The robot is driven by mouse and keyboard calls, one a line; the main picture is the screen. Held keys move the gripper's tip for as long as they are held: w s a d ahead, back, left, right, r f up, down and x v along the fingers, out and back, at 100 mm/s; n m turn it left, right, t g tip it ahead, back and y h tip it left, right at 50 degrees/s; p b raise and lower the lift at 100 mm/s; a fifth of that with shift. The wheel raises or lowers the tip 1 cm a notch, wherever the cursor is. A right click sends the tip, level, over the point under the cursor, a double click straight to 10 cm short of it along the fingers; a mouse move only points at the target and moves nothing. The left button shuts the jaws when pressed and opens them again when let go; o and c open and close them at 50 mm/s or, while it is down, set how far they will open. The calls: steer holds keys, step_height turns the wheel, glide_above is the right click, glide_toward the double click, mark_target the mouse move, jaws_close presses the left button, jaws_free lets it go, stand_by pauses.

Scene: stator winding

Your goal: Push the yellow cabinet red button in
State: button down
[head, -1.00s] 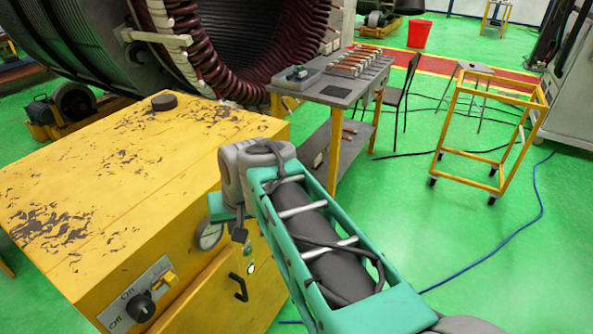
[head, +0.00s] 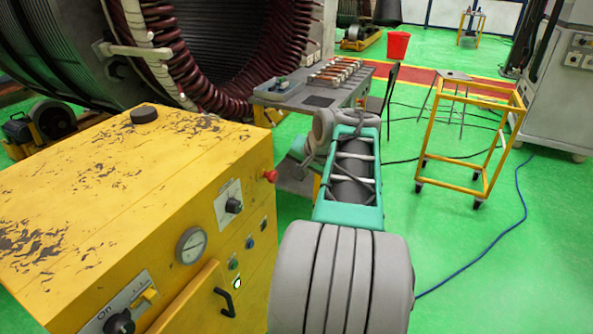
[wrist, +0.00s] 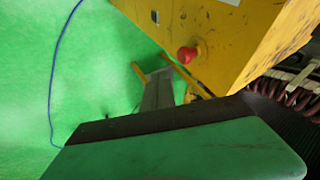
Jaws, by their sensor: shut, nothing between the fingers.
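The yellow cabinet (head: 170,148) stands at the left in the head view, its worn top facing up. Its red button (head: 270,176) sticks out near the top of the far right corner. In the wrist view the red button (wrist: 186,55) shows clearly on the cabinet's yellow side (wrist: 238,45), apart from my gripper. My gripper (wrist: 180,138) fills the bottom of the wrist view as a green and dark shape, shut and empty. In the head view it is mostly hidden behind my arm, just right of the button's corner.
The cabinet front bears a gauge (head: 191,245), knobs and a black handle (head: 224,301). Behind my arm stands a grey table (head: 315,90) with parts on it. A yellow trolley (head: 470,145) stands at the right. Green floor is open between, crossed by a blue cable (head: 520,210).

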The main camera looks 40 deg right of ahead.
mark_target(275, 175)
steer(key=w+f+p, duration=0.1)
steer(key=w+f, duration=0.4)
steer(key=w, duration=0.2)
steer(key=shift+w+f, duration=0.3)
steer(key=shift+w, duration=0.1)
steer(key=shift+w+a, duration=0.25)
steer(key=shift+w, duration=0.35)
steer(key=shift+w+a+r, duration=0.1)
steer(key=shift+w+r, duration=0.1)
